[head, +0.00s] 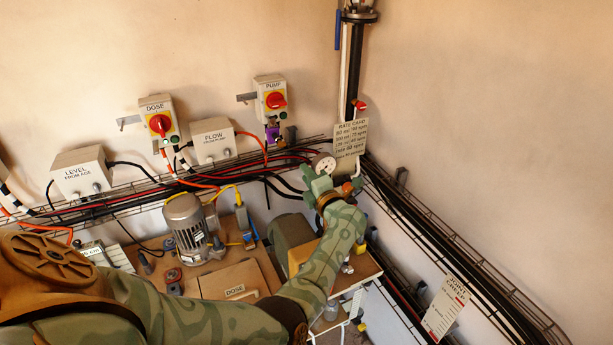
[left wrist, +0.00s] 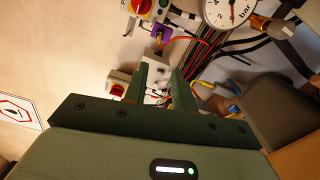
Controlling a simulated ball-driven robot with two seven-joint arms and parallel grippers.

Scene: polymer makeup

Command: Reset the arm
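My left arm (head: 250,310), in green camouflage, reaches from the lower left to the middle of the head view. Its green gripper (head: 317,183) is near the round gauge and the rate card, in front of the wall corner. In the left wrist view the two green fingers of the gripper (left wrist: 160,78) stand apart, with only background showing between them. Nothing is held. The head view does not show whether the fingertips touch anything. My right gripper is in neither view.
The pressure gauge (head: 323,163) and rate card (head: 349,140) are close to the gripper. Wire trays with cables run along both walls. The DOSE switch (head: 159,122) and PUMP switch (head: 272,98) are on the left wall. A motor (head: 190,225) stands below. The upper right wall is bare.

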